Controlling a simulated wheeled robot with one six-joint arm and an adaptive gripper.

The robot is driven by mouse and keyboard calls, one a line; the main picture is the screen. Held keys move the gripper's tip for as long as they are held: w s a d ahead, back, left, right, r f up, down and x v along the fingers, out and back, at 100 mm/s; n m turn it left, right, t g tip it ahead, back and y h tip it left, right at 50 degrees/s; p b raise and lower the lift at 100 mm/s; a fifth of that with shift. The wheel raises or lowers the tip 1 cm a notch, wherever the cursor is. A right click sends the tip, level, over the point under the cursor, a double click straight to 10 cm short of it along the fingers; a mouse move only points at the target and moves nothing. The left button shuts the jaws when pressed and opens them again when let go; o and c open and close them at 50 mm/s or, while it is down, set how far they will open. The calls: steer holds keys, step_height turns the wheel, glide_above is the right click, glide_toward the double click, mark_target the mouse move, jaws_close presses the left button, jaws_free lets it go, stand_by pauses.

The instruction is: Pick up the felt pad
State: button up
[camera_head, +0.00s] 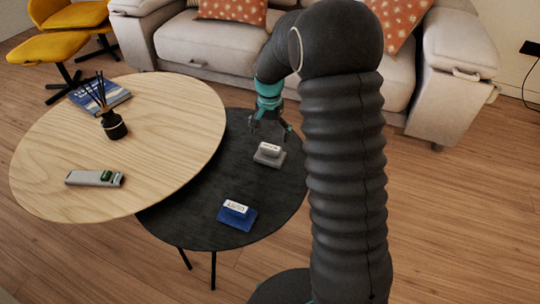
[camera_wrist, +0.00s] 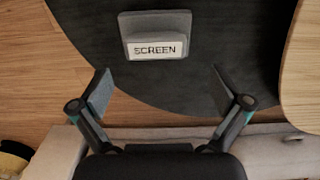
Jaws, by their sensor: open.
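Two labelled pads lie on the dark round table (camera_head: 180,225). The grey one (camera_head: 268,155) has a raised block with a white label. In the wrist view this grey pad (camera_wrist: 155,22) reads "SCREEN" and lies ahead of the fingertips. The blue one (camera_head: 237,214) also has a white label, too small to read surely, and lies nearer the table's front. I cannot tell which of them is the felt pad. My gripper (camera_head: 270,129) is open and empty, close behind the grey pad in the head view. Its spread fingers also show in the wrist view (camera_wrist: 162,75).
A higher wooden table (camera_head: 160,155) overlaps the dark table's left side. It holds a reed diffuser (camera_head: 113,124), a book (camera_head: 103,97) and a grey-green item (camera_head: 95,178). A sofa (camera_head: 185,45) stands behind. The dark surface between the pads is clear.

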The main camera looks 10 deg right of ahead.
mark_target(270, 146)
steer(key=shift+s+f, duration=0.15)
steer(key=shift+f, duration=0.85)
steer(key=shift+s+f, duration=0.2)
steer(key=shift+f, duration=0.8)
steer(key=shift+s+f, duration=0.15)
steer(key=shift+f, duration=0.85)
steer(key=c, duration=1.1)
steer(key=shift+c, duration=0.2)
steer(key=shift+r, duration=0.55)
steer(key=r, duration=0.2)
steer(key=d+r, duration=0.1)
steer(key=shift+s+r, duration=0.15)
steer(key=shift+r, duration=0.25)
steer(key=s+d+r, duration=0.4)
steer(key=d+r, duration=0.2)
steer(key=d, duration=0.3)
steer(key=shift+s+d, duration=0.2)
steer(key=shift+d, duration=0.15)
steer(key=shift+r, duration=0.1)
